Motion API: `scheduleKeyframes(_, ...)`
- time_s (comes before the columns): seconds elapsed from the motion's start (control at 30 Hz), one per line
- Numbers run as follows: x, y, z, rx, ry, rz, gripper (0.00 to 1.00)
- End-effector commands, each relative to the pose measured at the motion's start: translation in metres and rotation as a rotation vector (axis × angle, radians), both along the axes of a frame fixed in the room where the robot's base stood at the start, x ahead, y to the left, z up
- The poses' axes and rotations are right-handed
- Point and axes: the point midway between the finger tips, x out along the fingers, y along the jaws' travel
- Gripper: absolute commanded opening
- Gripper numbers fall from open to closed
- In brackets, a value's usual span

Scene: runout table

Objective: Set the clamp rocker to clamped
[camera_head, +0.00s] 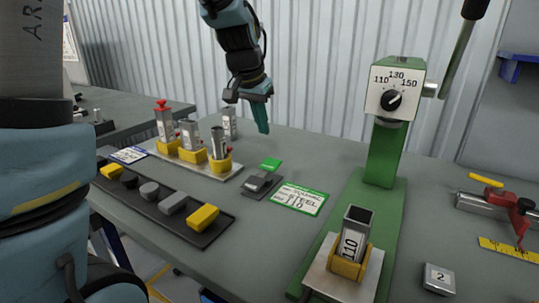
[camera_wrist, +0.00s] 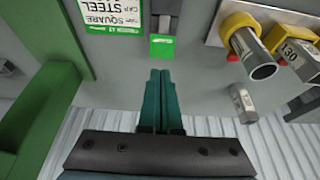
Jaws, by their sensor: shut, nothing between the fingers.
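The clamp rocker (camera_head: 262,182) is a small grey block on the table with a green part (camera_head: 270,164) at its far end. In the wrist view the rocker's dark body (camera_wrist: 167,8) is cut by the top edge and the green part (camera_wrist: 162,46) lies just beyond my fingertips. I cannot tell which way the rocker is tipped. My gripper (camera_head: 263,130) is shut and empty, fingers pointing down, above the table behind the rocker and apart from it. It also shows in the wrist view (camera_wrist: 160,76). A square tube (camera_head: 354,232) marked 110 stands in a yellow holder (camera_head: 346,267).
A green press (camera_head: 385,150) with a dial (camera_head: 392,99) stands right of the rocker. A green-edged card (camera_head: 300,199) lies beside it. Several tubes stand on a plate (camera_head: 228,174) at left, behind a dark tray (camera_head: 190,238) of caps. A block marked 2 (camera_head: 439,279) lies front right.

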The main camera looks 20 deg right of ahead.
Motion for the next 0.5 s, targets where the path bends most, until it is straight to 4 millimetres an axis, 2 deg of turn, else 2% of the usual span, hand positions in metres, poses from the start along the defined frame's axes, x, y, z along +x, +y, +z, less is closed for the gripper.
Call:
scheduleKeyframes(0.3, 0.014, -0.018, -0.062, 0.003, 0.004, 0.001, 0.00)
scheduleKeyframes(0.5, 0.018, -0.022, -0.089, 0.001, 0.002, 0.002, 0.00)
